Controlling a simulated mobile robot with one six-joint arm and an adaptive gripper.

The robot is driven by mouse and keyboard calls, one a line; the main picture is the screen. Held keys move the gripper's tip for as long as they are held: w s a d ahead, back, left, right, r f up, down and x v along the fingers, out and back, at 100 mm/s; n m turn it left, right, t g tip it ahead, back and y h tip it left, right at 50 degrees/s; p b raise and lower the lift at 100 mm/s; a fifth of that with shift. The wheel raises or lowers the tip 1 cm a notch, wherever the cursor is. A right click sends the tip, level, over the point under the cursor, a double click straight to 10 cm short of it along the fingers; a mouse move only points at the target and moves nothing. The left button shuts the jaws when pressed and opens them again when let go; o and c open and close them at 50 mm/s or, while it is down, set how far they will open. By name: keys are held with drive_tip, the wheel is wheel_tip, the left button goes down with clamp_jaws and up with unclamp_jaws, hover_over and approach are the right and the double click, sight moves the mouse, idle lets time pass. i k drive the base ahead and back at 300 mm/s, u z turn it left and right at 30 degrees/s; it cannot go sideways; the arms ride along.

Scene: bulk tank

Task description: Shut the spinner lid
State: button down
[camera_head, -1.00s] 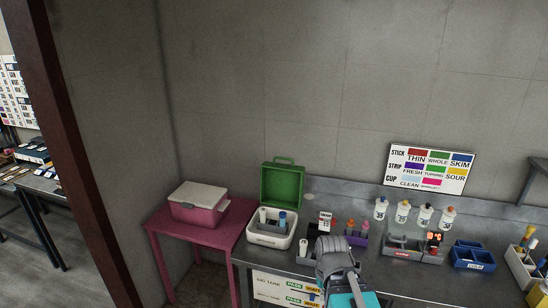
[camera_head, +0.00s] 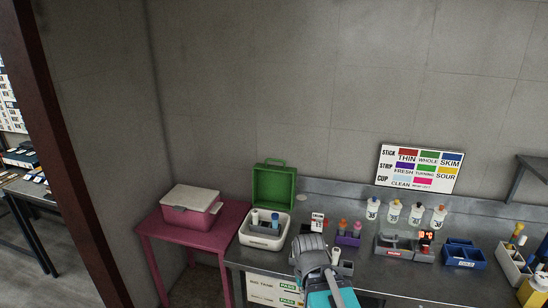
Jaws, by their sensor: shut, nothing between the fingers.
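The spinner appears to be the white box (camera_head: 262,242) with a green lid (camera_head: 274,187) on the counter's left end. Its lid stands upright and open at the back, with a handle on top. Inside the white base are tubes or bottles with light and blue caps (camera_head: 275,217). My gripper (camera_head: 308,246) is to the right of and in front of the white box, apart from it as far as I can tell. It is shut and empty; its fingertips are hard to make out.
A pink cooler with a white lid (camera_head: 193,196) stands on a pink table (camera_head: 155,236) at left. A colour chart (camera_head: 420,170) stands behind.

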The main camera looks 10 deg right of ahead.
sight(274, 187)
drive_tip(key=u, duration=0.05)
drive_tip(key=i, duration=0.95)
drive_tip(key=z, duration=0.05)
